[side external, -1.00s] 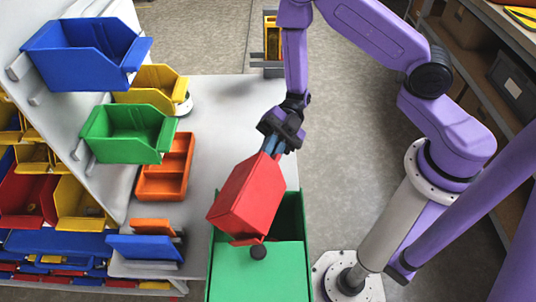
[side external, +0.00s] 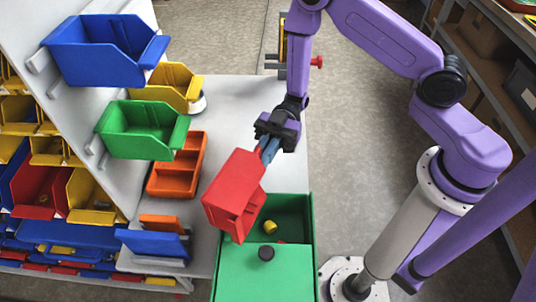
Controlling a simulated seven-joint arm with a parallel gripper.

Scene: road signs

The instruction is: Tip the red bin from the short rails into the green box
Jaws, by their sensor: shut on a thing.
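The red bin (side external: 233,190) hangs steeply tilted over the left part of the green box (side external: 265,280). Its opening faces down toward the box and its inside is mostly hidden. My gripper (side external: 268,150) is shut on the upper end of the red bin. The green box stands open at the top below it. A small yellow piece (side external: 270,228) lies inside the box, with a small reddish piece (side external: 281,241) partly visible beside it. A dark round thing (side external: 266,253) shows at the box's near side; I cannot tell whether it is part of it.
An orange tray (side external: 165,180) and a blue bin (side external: 150,245) sit left of the box. The grey table (side external: 225,110) is clear behind.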

